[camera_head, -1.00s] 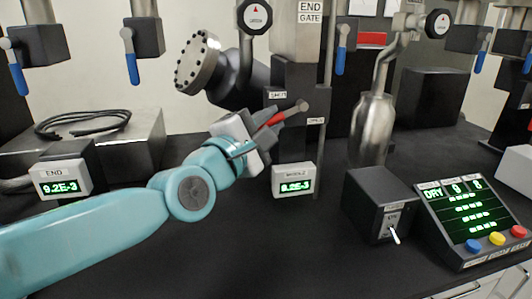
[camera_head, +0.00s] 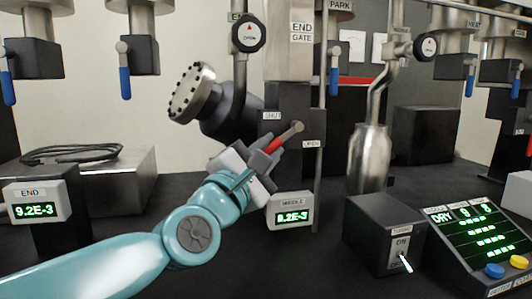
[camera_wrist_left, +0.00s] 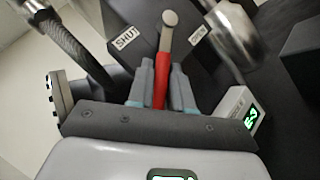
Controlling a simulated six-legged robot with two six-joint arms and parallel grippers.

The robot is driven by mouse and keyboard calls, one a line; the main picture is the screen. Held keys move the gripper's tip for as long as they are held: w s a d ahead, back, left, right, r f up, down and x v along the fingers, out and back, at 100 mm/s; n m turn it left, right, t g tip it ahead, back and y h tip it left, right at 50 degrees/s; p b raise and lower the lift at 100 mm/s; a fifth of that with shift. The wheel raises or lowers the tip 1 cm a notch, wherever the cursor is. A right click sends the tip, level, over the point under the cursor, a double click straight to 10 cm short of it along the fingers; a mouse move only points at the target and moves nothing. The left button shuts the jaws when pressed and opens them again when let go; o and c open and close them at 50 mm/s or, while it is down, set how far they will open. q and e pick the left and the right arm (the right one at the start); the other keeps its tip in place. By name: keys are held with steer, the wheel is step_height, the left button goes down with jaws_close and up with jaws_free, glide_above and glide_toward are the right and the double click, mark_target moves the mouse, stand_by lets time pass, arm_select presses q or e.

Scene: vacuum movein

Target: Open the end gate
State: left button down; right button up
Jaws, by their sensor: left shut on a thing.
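The end gate's handle (camera_head: 265,147) is a red lever with a metal pivot end, on a dark block under the "END GATE" sign (camera_head: 302,32). The "SHUT" label (camera_head: 271,115) is above it and the "OPEN" label (camera_head: 311,143) is to its right. In the head view the lever points down and left from the pivot. My left gripper (camera_head: 266,158) is shut on the red lever. In the left wrist view the red handle (camera_wrist_left: 162,72) runs between the fingers of my left gripper (camera_wrist_left: 161,85). My right gripper is not in view.
The "MIDDLE" gauge (camera_head: 291,210) is just below and right of my left gripper. A flanged pipe (camera_head: 192,92) is at the upper left and a metal bottle (camera_head: 368,160) at the right. A switch box (camera_head: 370,225) and display panel (camera_head: 470,235) stand farther right.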

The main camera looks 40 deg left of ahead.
arm_select(q)
steer(key=c, duration=1.1)
jaws_free()
steer(key=shift+p+v, duration=1.3)
steer(key=shift+v, duration=6.85)
steer(key=shift+f, duration=0.1)
